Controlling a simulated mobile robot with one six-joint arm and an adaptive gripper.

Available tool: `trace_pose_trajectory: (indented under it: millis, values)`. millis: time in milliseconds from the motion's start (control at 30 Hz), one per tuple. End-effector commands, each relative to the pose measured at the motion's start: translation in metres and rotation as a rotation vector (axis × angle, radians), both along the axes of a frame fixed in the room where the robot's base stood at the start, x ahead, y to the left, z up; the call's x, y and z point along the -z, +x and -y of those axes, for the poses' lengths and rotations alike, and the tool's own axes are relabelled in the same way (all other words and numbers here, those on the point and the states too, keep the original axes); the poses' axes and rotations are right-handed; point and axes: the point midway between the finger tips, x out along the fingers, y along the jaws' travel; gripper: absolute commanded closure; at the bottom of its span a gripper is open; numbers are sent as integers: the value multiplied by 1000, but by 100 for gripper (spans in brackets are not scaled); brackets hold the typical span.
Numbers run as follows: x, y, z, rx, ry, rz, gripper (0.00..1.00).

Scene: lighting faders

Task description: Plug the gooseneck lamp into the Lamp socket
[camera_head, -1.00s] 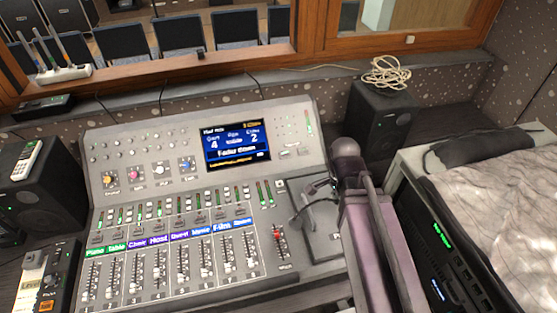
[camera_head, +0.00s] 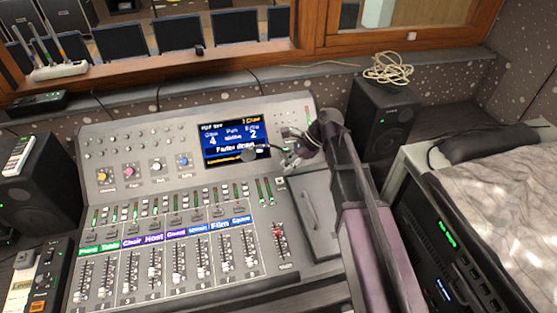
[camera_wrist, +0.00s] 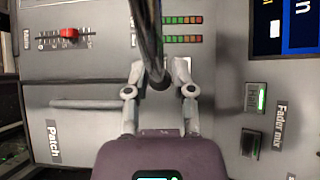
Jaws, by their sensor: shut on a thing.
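My gripper (camera_head: 291,153) hangs over the upper right part of the mixing console (camera_head: 150,215), at the right edge of its screen. It is shut on the gooseneck lamp (camera_head: 249,155), a thin dark stem with a rounded dark end in front of the screen. In the wrist view the lamp's dark stem (camera_wrist: 147,35) runs from the top edge to between the two grey fingers (camera_wrist: 160,80). The lamp appears clear of the console. I cannot make out the Lamp socket label; the console's top right corner is partly hidden behind my arm.
A recessed panel with a grey handle (camera_head: 312,218) lies under my arm; the wrist view shows "Patch" beside it. A red fader (camera_head: 278,232) stands left of it. Speakers stand at both sides (camera_head: 383,115). A rack unit (camera_head: 440,240) and draped cloth are at right.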

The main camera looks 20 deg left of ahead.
Motion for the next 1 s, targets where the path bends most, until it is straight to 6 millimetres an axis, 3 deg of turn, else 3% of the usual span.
trace_pose_trajectory:
  millis: [100, 267, 1000]
  values:
    - [-4, 12, -18, 15, 73, -31, 100]
    - [-9, 16, -29, 24, 120, -52, 100]
    - [-1, 15, -31, 24, 126, -54, 100]
